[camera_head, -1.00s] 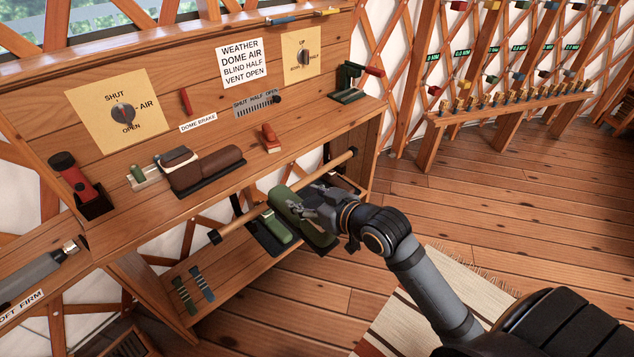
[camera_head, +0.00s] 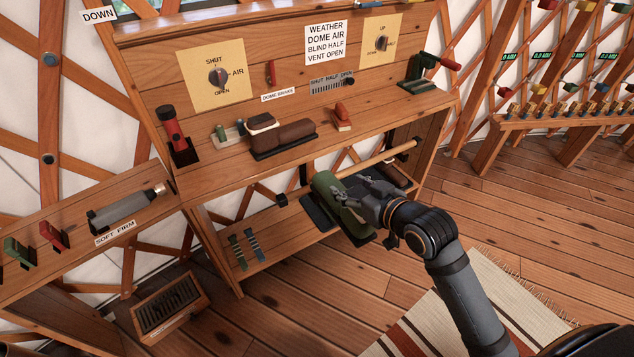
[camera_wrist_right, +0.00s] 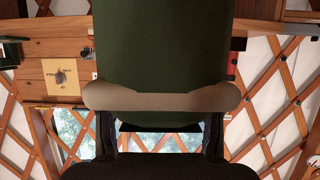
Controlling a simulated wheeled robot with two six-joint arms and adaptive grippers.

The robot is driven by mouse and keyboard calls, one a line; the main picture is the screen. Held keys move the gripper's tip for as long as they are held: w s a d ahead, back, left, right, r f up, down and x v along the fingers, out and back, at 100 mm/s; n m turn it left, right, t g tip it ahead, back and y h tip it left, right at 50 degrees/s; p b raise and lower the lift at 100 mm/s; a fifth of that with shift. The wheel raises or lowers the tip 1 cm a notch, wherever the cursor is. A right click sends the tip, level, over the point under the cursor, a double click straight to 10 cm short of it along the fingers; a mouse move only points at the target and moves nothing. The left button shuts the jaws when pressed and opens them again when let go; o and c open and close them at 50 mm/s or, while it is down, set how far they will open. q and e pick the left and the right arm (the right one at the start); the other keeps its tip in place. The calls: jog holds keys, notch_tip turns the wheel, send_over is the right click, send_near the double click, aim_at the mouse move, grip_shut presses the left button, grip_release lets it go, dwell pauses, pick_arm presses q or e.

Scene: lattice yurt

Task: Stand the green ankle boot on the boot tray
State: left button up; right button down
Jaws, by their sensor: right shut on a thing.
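The green ankle boot (camera_head: 324,184) is at my right gripper (camera_head: 350,199), beside the lower shelf of the wooden bench in the head view. The gripper is shut on it and hides much of it. In the right wrist view the boot (camera_wrist_right: 160,45) fills the upper middle, with a beige band (camera_wrist_right: 160,101) across it between the fingers. A dark tray (camera_head: 316,214) lies on the lower shelf, partly hidden behind the boot and gripper. I cannot tell whether the boot touches it. My left gripper is not in view.
Brown footwear (camera_head: 296,130) lies on the upper ledge. A slotted wooden box (camera_head: 168,308) stands on the floor. The right floor is open.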

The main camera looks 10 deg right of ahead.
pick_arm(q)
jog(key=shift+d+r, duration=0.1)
pick_arm(e)
jog(key=shift+r, duration=0.15)
pick_arm(q)
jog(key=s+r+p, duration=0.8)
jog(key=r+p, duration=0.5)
jog(key=p, duration=0.5)
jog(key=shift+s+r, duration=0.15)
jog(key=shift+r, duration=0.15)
pick_arm(e)
notch_tip(320, 180, up, 18)
